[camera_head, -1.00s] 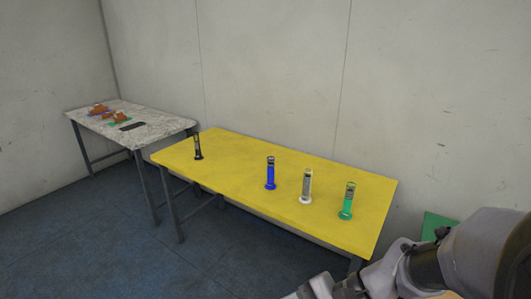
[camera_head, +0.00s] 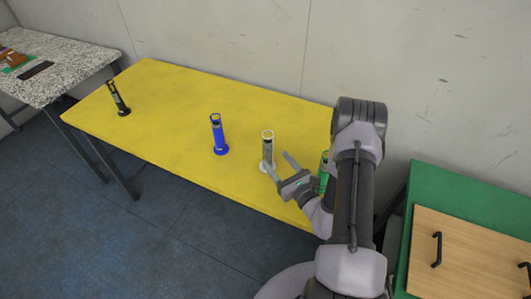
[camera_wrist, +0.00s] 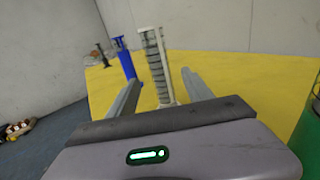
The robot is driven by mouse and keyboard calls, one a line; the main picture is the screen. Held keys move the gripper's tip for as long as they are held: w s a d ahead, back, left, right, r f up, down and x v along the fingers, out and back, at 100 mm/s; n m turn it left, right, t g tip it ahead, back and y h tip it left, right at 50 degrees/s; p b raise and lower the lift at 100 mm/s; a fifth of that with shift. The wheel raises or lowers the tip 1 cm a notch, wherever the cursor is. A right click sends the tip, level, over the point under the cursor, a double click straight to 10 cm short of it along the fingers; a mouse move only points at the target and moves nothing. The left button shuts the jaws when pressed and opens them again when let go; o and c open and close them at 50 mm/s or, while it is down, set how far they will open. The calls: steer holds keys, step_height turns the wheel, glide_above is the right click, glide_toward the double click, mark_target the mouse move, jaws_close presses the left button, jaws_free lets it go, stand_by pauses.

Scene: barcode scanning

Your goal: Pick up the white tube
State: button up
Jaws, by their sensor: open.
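The white tube (camera_head: 267,148) stands upright on the yellow table (camera_head: 180,100), with a grey marked face and a white base. My gripper (camera_head: 280,162) is open beside it, its fingers pointing at the tube. In the wrist view the white tube (camera_wrist: 156,66) stands ahead, between the lines of the two open fingers (camera_wrist: 160,88). I cannot tell whether the fingertips reach around it. Nothing is held.
The blue tube (camera_head: 218,134) stands left of the white one, and the black tube (camera_head: 118,98) farther left. The green tube (camera_head: 323,172) is partly hidden by my arm. A green table with a wooden panel (camera_head: 465,255) is at right. A speckled table (camera_head: 75,66) stands at far left.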

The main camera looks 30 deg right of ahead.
mark_target(271, 153)
steer(key=w, duration=0.4)
steer(key=shift+w+a, duration=0.15)
steer(key=w, duration=0.1)
steer(key=w+b, duration=0.1)
steer(key=w, duration=0.2)
steer(key=shift+w+a+f+b, duration=0.25)
steer(key=shift+w+b, duration=0.1)
steer(key=shift+w+r, duration=0.1)
steer(key=shift+w, duration=0.2)
jaws_close()
